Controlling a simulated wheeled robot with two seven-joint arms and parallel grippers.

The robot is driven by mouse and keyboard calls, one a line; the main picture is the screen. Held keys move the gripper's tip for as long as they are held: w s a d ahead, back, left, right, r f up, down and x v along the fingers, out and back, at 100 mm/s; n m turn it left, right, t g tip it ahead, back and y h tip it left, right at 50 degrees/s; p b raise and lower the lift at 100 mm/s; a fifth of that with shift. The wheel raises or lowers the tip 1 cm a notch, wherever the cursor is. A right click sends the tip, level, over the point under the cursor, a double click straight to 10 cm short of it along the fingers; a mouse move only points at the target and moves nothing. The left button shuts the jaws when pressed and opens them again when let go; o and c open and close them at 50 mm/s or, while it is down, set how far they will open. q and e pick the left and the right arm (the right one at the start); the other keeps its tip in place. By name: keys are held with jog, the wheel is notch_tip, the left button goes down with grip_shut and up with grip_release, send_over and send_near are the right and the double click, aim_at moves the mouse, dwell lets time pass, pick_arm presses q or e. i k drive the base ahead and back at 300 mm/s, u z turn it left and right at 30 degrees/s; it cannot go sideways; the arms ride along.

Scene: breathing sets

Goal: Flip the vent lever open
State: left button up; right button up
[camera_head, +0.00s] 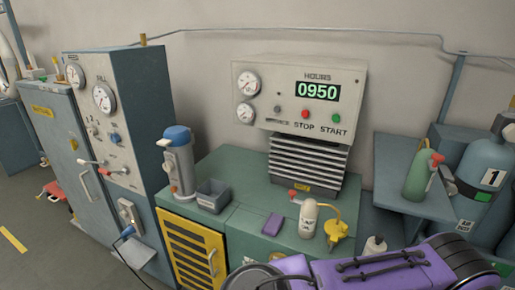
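A grey-blue fill panel (112,115) stands at the left, with round gauges on its face. Nothing touches either lever. Neither of my grippers is in view.
A green bench holds a blue-capped cylinder (179,160), a grey bin (213,195), a purple block (272,224) and a small white bottle (308,219). Blue tanks (483,165) stand right.

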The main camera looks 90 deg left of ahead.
aim_at(105, 172)
jog(key=u, duration=4.05)
jog(key=k, duration=0.65)
jog(key=u, duration=0.55)
jog(key=i, duration=0.6)
jog(key=u, duration=0.35)
jog(key=i, duration=1.25)
jog(key=z, duration=0.65)
